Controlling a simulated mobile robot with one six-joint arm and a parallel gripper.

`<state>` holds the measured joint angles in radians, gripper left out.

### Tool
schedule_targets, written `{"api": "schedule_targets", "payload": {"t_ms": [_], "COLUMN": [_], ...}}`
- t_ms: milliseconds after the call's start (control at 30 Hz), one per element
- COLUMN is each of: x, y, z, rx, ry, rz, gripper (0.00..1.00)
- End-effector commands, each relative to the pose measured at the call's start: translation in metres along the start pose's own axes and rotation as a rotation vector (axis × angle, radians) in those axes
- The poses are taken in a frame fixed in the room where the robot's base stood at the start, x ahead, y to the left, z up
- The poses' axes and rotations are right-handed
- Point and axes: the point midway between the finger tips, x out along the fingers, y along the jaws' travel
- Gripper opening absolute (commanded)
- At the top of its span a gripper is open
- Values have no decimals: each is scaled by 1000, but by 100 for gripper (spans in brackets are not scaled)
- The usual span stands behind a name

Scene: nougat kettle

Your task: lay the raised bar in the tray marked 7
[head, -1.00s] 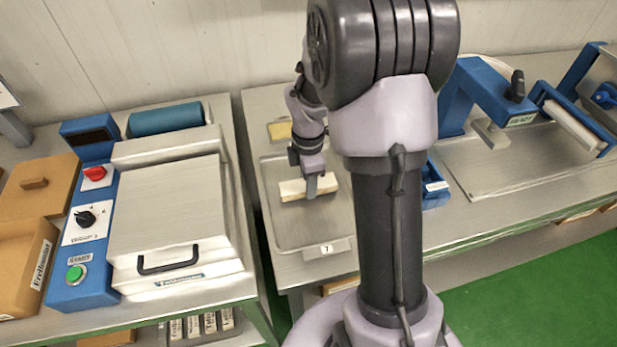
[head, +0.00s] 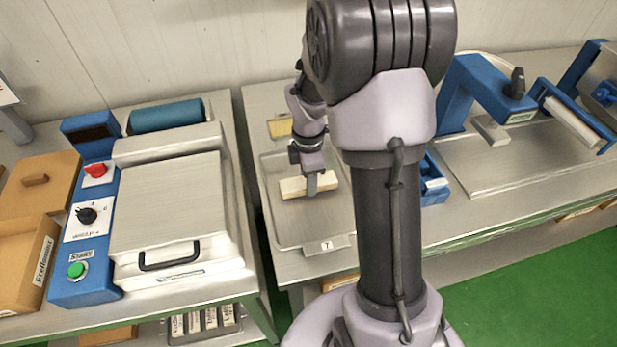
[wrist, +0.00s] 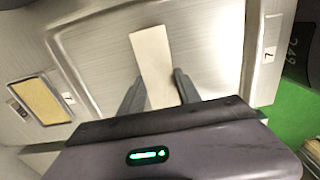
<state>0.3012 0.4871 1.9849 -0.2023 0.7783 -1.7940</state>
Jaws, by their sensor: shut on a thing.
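The pale cream bar (head: 293,188) is between the fingers of my gripper (head: 312,188), over the metal tray marked 7 (head: 290,236). In the wrist view the bar (wrist: 153,65) lies between the two dark fingers of my gripper (wrist: 160,90), with the tray (wrist: 215,75) behind it. My gripper is shut on the bar. I cannot tell whether the bar touches the tray floor or hangs just above it. The tray's label 7 (head: 327,246) is on its front edge.
A smaller tray with a yellow slab (head: 280,127) stands behind, near the wall. A blue box (head: 434,186) is right of the tray, partly hidden by my arm. A wrapping machine (head: 168,215) stands on the left table. A blue press (head: 485,95) stands at right.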

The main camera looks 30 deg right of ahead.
Motion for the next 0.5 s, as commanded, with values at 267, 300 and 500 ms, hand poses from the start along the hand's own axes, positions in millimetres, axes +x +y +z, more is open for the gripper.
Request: {"api": "schedule_targets", "payload": {"t_ms": [267,300,500], "x": [1,1,5], "y": [0,0,0], "z": [0,0,0], "rx": [0,0,0], "ry": [0,0,0], "rz": [0,0,-1], "gripper": [0,0,0]}}
